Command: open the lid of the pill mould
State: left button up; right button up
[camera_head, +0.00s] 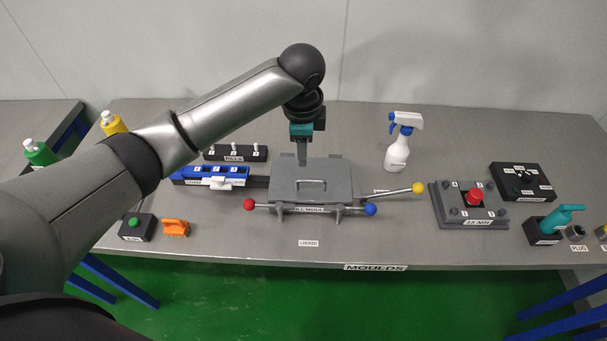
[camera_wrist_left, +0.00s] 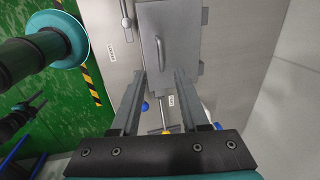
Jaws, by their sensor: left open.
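The pill mould (camera_head: 335,207) is a grey box near the table's front middle, with its flat lid (camera_head: 335,170) down. A bar handle (camera_head: 311,181) lies across the lid; it also shows in the left wrist view (camera_wrist_left: 162,52). Rods with a red knob (camera_head: 249,204), a blue knob (camera_head: 370,208) and a yellow knob (camera_head: 418,187) run along its front and right side. My left gripper (camera_head: 302,160) points down over the lid's back part, behind the handle in the picture. Its fingers (camera_wrist_left: 162,74) are open and empty. My right gripper is not in view.
Left of the mould are a blue slotted unit (camera_head: 212,172) and a black peg block (camera_head: 235,153). A spray bottle (camera_head: 397,150) stands behind right. A grey plate with a red knob (camera_head: 474,197) is further right. A "LOCKED" label (camera_head: 308,243) lies in front.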

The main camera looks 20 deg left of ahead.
aim_at(303, 180)
pick_arm(q)
jog(key=f, duration=0.4)
jog(key=w+f, duration=0.1)
jog(key=f, duration=0.3)
jog(key=w+f+b, duration=0.1)
jog(key=f, duration=0.3)
jog(key=shift+w+a+f, duration=0.2)
jog(key=shift+a, duration=0.1)
grip_shut()
dwell(0.9)
